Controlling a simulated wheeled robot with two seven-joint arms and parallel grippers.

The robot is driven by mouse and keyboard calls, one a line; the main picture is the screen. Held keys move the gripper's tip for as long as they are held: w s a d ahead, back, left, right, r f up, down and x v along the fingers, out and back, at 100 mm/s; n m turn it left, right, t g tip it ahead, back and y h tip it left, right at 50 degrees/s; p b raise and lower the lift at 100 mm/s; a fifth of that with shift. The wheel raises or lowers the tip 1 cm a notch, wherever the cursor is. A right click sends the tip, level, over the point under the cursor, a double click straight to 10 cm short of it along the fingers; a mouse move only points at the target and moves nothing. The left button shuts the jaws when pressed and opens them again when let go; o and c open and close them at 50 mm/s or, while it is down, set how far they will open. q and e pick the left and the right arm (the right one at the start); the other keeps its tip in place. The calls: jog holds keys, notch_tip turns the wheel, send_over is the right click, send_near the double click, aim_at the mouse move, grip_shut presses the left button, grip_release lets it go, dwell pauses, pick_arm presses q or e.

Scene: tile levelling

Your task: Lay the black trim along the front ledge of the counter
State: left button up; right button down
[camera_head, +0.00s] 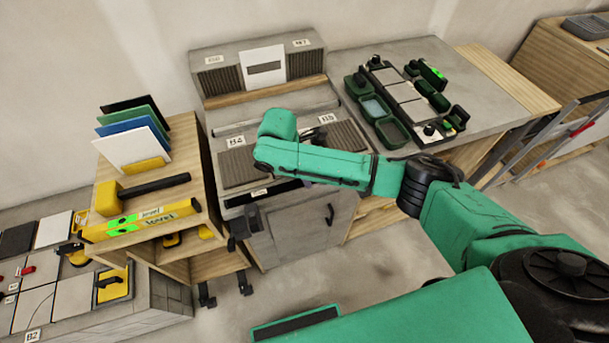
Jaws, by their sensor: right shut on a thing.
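The counter (301,95) is the grey unit at the centre, with ribbed panels marked B4 and B5. A narrow black strip, which looks like the black trim (275,189), shows along its front ledge below my forearm; part of it is covered. My right arm reaches in from the right across the counter front. My left gripper is out of view.
A wooden cart (187,160) with a mallet (146,192) and yellow levels (143,219) stands left of the counter. A bench (460,60) with green trays (381,116) is at the right. Tiles (35,305) lie low left. Floor in front is open.

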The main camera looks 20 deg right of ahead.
jog(key=c, duration=0.7)
grip_release()
jog(key=shift+o, duration=0.2)
